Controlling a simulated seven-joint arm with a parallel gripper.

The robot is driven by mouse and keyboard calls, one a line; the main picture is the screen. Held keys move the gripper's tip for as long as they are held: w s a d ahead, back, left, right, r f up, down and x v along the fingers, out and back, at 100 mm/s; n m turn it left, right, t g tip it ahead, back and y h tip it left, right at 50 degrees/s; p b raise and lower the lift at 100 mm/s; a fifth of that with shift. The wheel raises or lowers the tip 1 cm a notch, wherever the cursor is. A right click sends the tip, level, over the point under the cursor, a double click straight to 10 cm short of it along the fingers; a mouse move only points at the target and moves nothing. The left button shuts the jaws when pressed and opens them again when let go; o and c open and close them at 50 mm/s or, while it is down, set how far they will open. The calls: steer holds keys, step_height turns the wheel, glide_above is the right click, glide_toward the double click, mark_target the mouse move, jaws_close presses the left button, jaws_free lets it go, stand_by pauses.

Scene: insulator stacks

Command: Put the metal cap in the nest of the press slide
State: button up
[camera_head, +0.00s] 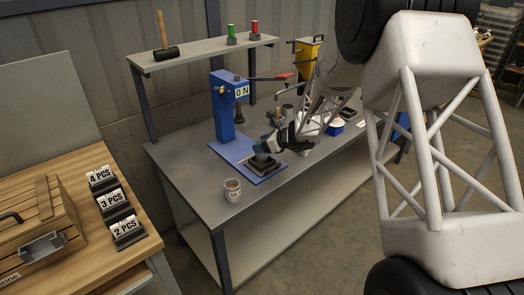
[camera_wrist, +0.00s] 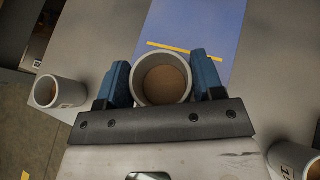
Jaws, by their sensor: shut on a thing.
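My gripper (camera_head: 268,147) is over the dark slide (camera_head: 262,166) on the blue base plate of the press. In the wrist view its two blue fingers (camera_wrist: 163,82) stand on either side of a grey, round, cup-shaped piece, which looks like the metal cap (camera_wrist: 137,90), and are shut on it. Its round opening faces the camera and its inside looks brown. The nest of the slide is hidden by the gripper and the held piece. I cannot tell whether the cap touches the slide.
The blue press (camera_head: 224,105) with its lever stands behind the slide. A labelled cup (camera_head: 232,190) stands near the table's front edge. In the wrist view, similar grey cups stand at the left (camera_wrist: 45,92) and lower right (camera_wrist: 293,160). A shelf (camera_head: 200,54) is at the back.

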steer(key=shift+f, duration=1.45)
steer(key=shift+f, duration=0.15)
steer(key=o, duration=1.1)
steer(key=shift+o, duration=0.2)
steer(key=shift+d+r, duration=0.1)
steer(key=shift+r, duration=0.1)
steer(key=v, duration=1.1)
steer(key=shift+s+d+r, duration=0.15)
steer(key=shift+s+d, duration=0.1)
